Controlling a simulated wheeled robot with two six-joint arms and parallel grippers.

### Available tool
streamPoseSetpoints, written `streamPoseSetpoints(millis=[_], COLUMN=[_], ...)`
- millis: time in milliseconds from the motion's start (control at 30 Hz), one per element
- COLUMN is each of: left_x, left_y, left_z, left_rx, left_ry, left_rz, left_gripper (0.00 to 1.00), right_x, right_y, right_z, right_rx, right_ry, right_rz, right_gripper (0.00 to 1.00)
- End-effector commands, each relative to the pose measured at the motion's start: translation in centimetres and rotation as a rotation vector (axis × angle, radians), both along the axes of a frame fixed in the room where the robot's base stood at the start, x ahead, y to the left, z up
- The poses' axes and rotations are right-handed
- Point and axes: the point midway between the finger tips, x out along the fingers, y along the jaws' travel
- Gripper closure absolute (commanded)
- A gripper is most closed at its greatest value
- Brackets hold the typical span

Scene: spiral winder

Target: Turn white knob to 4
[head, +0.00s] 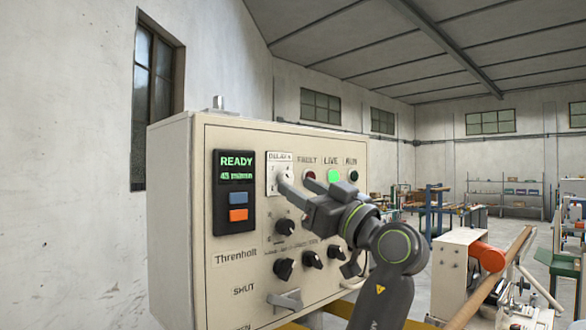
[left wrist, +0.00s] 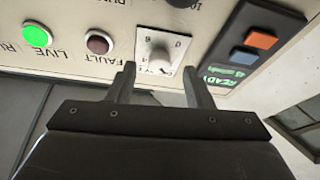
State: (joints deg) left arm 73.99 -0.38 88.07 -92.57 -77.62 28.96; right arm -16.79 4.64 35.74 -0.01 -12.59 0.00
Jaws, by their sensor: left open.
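The white knob (left wrist: 160,56) sits on a small white dial plate (left wrist: 177,42) with digits around it, on the panel's upper part. In the head view the plate (head: 272,160) is labelled DELAY and is partly covered by my gripper. My left gripper (head: 291,188) is in front of the plate. In the left wrist view its fingers (left wrist: 160,76) are open, one to each side of the knob, with a gap between them. I cannot tell whether they touch it, and the knob's pointer setting is too small to read.
The beige control box (head: 172,225) has a READY display (head: 236,168) with blue and orange buttons left of the dial. A red FAULT lamp, a lit green lamp (head: 334,176) and several black knobs (head: 285,227) are close by. A grey lever (head: 285,300) sticks out below.

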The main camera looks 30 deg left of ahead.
Motion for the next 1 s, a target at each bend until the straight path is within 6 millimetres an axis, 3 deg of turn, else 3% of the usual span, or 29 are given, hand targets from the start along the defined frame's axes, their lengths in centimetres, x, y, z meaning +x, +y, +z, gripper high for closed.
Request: streamPoseSetpoints(millis=[200, 567, 900, 1000], left_x=[0.7, 0.8, 0.8, 0.8], left_y=[2.3, 2.7, 2.7, 2.7], left_z=[1.1, 1.1, 1.1, 1.1], left_rx=[0.001, 0.0, 0.0, 0.001], left_ry=[0.001, 0.001, 0.001, 0.002], left_rz=[0.002, -0.001, -0.001, 0.0], left_gripper=[0.53, 0.53, 0.97, 0.98], right_x=[-0.1, -0.9, -0.9, -0.9], right_y=[0.0, 0.0, 0.0, 0.0], right_z=[1.5, 1.5, 1.5, 1.5], right_rx=[0.0, 0.0, 0.001, 0.001], right_ry=[0.001, 0.012, 0.013, 0.013], right_rz=[0.0, -0.002, -0.002, -0.002], right_gripper=[0.67, 0.67, 0.67, 0.67])
